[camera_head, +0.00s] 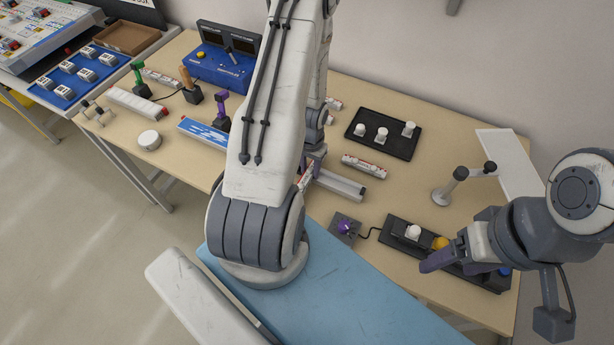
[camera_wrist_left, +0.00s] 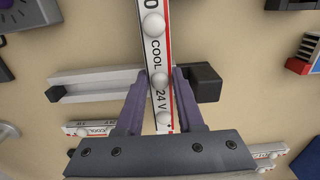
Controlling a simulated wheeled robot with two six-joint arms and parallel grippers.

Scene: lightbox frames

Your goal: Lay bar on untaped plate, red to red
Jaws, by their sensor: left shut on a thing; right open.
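The white bar (camera_wrist_left: 154,40) has a red stripe along its right edge, round white knobs and the print "COOL 24 V". My left gripper (camera_wrist_left: 163,80) is shut on it in the left wrist view. The bar crosses over a grey rail (camera_wrist_left: 105,86) with a black end block (camera_wrist_left: 208,82); I cannot tell the gap. In the head view my left arm hides most of the bar, and the rail (camera_head: 340,184) shows beside the left gripper (camera_head: 312,165). My right gripper (camera_head: 440,262) is open by a black button box (camera_head: 398,236). I cannot tell which plate is untaped.
Similar labelled bars lie on the table, one right of the rail (camera_head: 364,166). A black tray with white knobs (camera_head: 372,118) lies behind it. A purple-knobbed box (camera_head: 344,228) is in front. Handled tools and a blue console (camera_head: 222,72) stand at left.

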